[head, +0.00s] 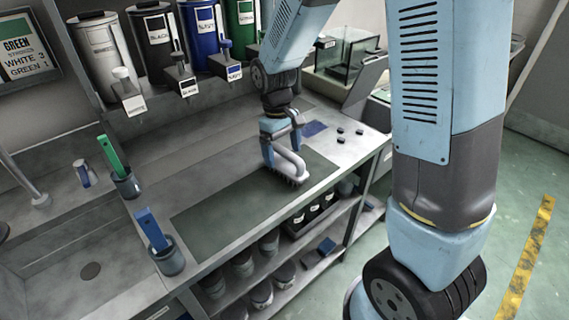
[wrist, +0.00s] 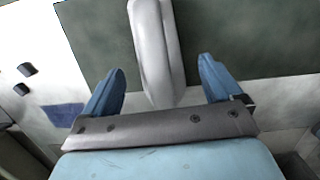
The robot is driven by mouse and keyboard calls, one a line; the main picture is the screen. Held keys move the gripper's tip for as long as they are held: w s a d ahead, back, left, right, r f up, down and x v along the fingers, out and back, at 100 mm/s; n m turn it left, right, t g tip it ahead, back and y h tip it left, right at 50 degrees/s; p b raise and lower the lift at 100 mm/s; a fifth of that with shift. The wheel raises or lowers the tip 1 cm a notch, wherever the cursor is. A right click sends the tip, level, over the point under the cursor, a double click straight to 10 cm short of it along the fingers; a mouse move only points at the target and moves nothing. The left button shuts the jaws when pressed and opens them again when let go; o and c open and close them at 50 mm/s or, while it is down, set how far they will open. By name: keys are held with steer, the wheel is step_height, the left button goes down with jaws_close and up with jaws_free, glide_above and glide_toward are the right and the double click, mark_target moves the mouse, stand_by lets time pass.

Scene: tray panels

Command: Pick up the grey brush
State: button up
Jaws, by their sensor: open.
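The grey brush (head: 291,160) stands bristles down on the dark green mat (head: 215,212) on the counter. My gripper (head: 283,149) is open just above it, pointing down. In the wrist view the brush's pale grey handle (wrist: 155,50) runs between the two blue fingers of my gripper (wrist: 162,66), with a gap on each side. The frames do not clearly show how far the fingers reach down beside the handle.
A green brush (head: 109,152) and a blue brush (head: 150,229) stand in grey cups at the left. Labelled dispensers (head: 155,45) line the back. A blue patch (head: 315,128) and small black pieces (head: 341,140) lie right of the mat. The mat's left part is clear.

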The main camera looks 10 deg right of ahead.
mark_target(287, 164)
steer(key=shift+s+d+f, duration=0.15)
steer(key=shift+f, duration=1.3)
steer(key=c, duration=1.2)
